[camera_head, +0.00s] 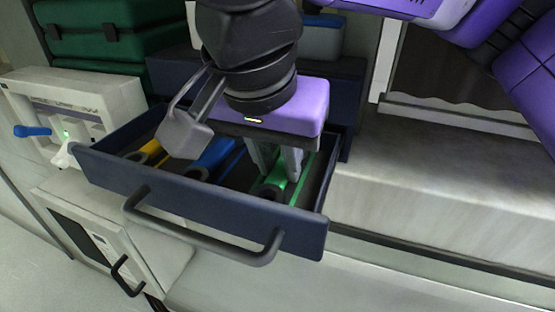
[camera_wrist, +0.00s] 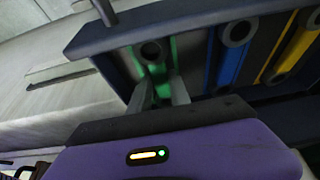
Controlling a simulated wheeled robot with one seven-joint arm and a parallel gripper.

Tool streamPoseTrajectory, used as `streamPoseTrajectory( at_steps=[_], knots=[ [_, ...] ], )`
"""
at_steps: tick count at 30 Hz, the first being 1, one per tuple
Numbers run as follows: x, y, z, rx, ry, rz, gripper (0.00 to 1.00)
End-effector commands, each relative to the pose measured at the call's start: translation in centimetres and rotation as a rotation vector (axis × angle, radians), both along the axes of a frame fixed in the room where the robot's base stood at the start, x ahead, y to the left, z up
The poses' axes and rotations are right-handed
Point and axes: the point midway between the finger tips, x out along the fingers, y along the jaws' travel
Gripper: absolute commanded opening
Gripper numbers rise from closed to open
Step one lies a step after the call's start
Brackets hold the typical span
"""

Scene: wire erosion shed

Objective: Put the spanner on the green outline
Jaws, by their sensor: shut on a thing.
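The green spanner (camera_head: 278,176) is inside the open drawer (camera_head: 195,195), at its right end, with a dark ring end facing the drawer front. The green outline (camera_head: 303,178) shows as a strip just right of the spanner; the rest is hidden by the spanner and my gripper. My gripper (camera_head: 277,163) points down into the drawer, with its fingers shut on the spanner. In the wrist view the gripper (camera_wrist: 159,88) straddles the green spanner (camera_wrist: 153,64). I cannot tell whether the spanner touches the drawer floor.
A blue spanner (camera_head: 212,156) and a yellow one (camera_head: 152,148) lie in the drawer to the left. The drawer front has a bar handle (camera_head: 200,238). A pale worktop (camera_head: 430,180) is on the right. A white machine (camera_head: 75,105) with a blue lever stands on the left.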

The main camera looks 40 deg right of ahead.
Motion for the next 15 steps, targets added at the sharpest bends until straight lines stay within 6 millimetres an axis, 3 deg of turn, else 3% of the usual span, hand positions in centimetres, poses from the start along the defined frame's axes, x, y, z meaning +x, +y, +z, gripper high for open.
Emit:
streamPoseTrajectory(
  at_steps=[5, 6, 9, 15],
  knots=[
    [0.02, -0.02, -0.32, 0.000, 0.000, 0.000, 0.00],
    [0.02, -0.01, -0.25, 0.000, 0.000, 0.000, 0.29],
    [0.02, -0.02, -0.22, 0.000, 0.000, 0.000, 0.45],
    [0.02, -0.02, -0.22, 0.000, 0.000, 0.000, 0.45]
  ],
)
